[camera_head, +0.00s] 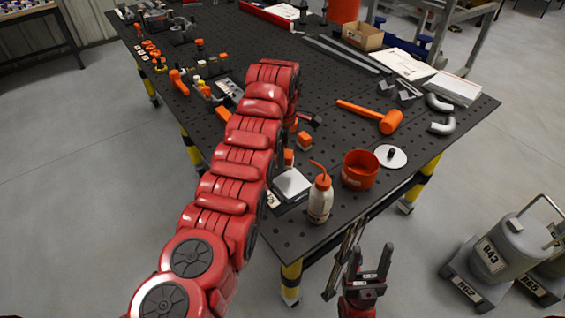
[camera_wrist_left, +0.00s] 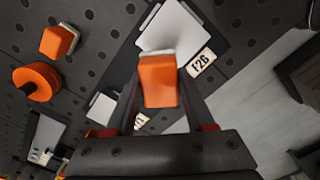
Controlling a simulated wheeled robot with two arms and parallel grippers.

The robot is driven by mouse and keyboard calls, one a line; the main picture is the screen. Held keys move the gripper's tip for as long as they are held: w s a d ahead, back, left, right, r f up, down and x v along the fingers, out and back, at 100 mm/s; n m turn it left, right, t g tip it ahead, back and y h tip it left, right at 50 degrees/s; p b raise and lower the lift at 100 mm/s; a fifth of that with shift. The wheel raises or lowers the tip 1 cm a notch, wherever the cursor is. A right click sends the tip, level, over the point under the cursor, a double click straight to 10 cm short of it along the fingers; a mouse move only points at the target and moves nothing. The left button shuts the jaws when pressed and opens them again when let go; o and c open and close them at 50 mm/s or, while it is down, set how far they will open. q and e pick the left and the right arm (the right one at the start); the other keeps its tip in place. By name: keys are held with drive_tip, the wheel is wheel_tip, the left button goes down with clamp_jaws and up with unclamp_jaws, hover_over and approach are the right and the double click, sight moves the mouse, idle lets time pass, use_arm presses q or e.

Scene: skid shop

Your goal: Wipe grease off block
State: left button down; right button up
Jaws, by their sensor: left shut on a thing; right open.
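The block is a pale metal slab (camera_head: 291,185) near the front corner of the black table, and it fills the upper middle of the left wrist view (camera_wrist_left: 178,28). A label reading "126" (camera_wrist_left: 202,62) lies beside it. My left gripper (camera_wrist_left: 158,98) is shut on an orange wiping pad (camera_wrist_left: 158,82) with a pale edge, at the slab's edge; I cannot tell whether they touch. In the head view my red left arm hides most of this gripper. No grease can be made out. My right gripper (camera_head: 371,262) is open and empty, off the table's front edge.
A white bottle with an orange spout (camera_head: 320,200), an orange tub (camera_head: 360,169) and a white disc (camera_head: 391,157) stand right of the slab. An orange cube (camera_head: 304,141) and an orange mallet (camera_head: 389,122) lie beyond.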

use_arm(q)
drive_tip(key=shift+r, duration=0.4)
drive_tip(key=shift+r, duration=0.1)
drive_tip(key=shift+r, duration=1.4)
